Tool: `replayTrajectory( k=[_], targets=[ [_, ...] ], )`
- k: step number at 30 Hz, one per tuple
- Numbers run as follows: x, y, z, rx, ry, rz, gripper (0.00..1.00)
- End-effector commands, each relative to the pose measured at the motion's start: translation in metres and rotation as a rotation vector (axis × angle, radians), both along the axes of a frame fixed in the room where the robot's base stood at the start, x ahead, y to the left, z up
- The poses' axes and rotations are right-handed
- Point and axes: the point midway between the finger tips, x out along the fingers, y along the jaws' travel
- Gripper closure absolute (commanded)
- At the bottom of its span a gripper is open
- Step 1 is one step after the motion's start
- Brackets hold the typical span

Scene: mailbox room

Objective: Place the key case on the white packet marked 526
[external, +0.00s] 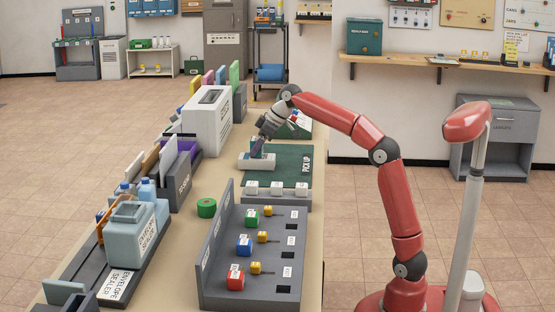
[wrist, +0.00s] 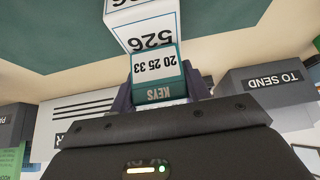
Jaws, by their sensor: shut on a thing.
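My gripper (external: 257,153) points down over the white packet (external: 248,163), which lies at the left edge of the green PICK UP mat (external: 292,165). In the wrist view my gripper (wrist: 160,92) is shut on the teal key case (wrist: 158,80), which has a white label reading 20 25 33 and the word KEYS. The white packet marked 526 (wrist: 148,32) shows right beyond the case, which covers part of it. I cannot tell whether the case touches the packet. In the external view the case is too small and hidden to make out.
Several small white boxes (external: 276,189) stand in a row at the mat's near edge. A grey key rack (external: 222,235) is nearer. A large white machine (external: 207,122) stands to the left, with a green tape roll (external: 206,208) nearer. A TO SEND block (wrist: 270,88) shows in the wrist view.

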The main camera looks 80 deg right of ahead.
Motion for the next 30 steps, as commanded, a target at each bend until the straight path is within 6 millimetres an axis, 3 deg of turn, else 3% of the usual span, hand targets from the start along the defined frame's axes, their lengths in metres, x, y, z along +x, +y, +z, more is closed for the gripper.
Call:
replayTrajectory(
  k=[8, 9, 13, 23, 30],
  targets=[
    [0.000, 0.000, -0.003, 0.000, -0.001, 0.000, 0.78],
    [0.000, 0.000, -0.002, 0.000, -0.001, 0.000, 0.48],
    [0.000, 0.000, -0.002, 0.000, 0.000, 0.000, 0.31],
    [0.000, 0.000, 0.002, 0.000, 0.000, 0.000, 0.31],
    [-0.020, -0.001, 0.035, -0.003, -0.003, -0.002, 0.31]
  ],
)
